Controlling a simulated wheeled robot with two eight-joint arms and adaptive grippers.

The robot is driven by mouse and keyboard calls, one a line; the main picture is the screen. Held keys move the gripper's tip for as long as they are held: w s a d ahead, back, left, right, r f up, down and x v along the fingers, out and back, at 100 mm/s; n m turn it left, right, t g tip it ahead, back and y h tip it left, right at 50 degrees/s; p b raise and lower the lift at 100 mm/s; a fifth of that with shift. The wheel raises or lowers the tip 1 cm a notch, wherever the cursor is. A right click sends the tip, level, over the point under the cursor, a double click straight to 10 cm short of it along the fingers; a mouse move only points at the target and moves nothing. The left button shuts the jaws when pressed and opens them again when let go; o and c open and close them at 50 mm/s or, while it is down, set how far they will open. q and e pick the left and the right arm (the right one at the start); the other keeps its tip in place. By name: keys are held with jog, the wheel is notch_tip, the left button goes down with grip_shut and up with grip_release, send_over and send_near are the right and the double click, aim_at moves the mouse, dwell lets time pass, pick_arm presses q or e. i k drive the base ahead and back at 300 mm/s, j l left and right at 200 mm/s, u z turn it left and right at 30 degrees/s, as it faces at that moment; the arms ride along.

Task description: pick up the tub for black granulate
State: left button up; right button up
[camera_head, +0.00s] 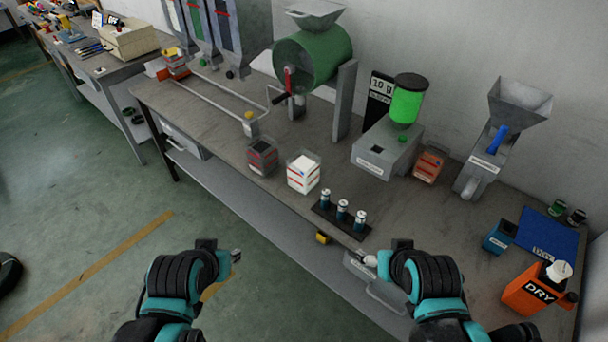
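A small clear tub with dark contents and a red stripe (262,157), which looks like the tub for black granulate, stands upright on the workbench near its front edge. A similar tub with white contents (303,172) stands just to its right. My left gripper (236,256) is in front of the bench, over the floor, well below and apart from the dark tub in the picture. My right gripper (368,260) is by the bench's front edge, below the small rack. Both grippers' fingers are too small to show whether they are open.
The workbench (215,125) has a rail and weight behind the tubs. A black rack with three small bottles (342,213) stands right of them. A green drum mixer (313,60), a grey dispenser (378,150) and an orange DRY canister (535,290) stand around. Floor before the bench is free.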

aim_at(262, 154)
jog(key=z, duration=2.15)
jog(key=u, duration=2.5)
jog(key=i+j+z, duration=0.1)
jog(key=i+z, duration=0.3)
jog(key=i, duration=0.75)
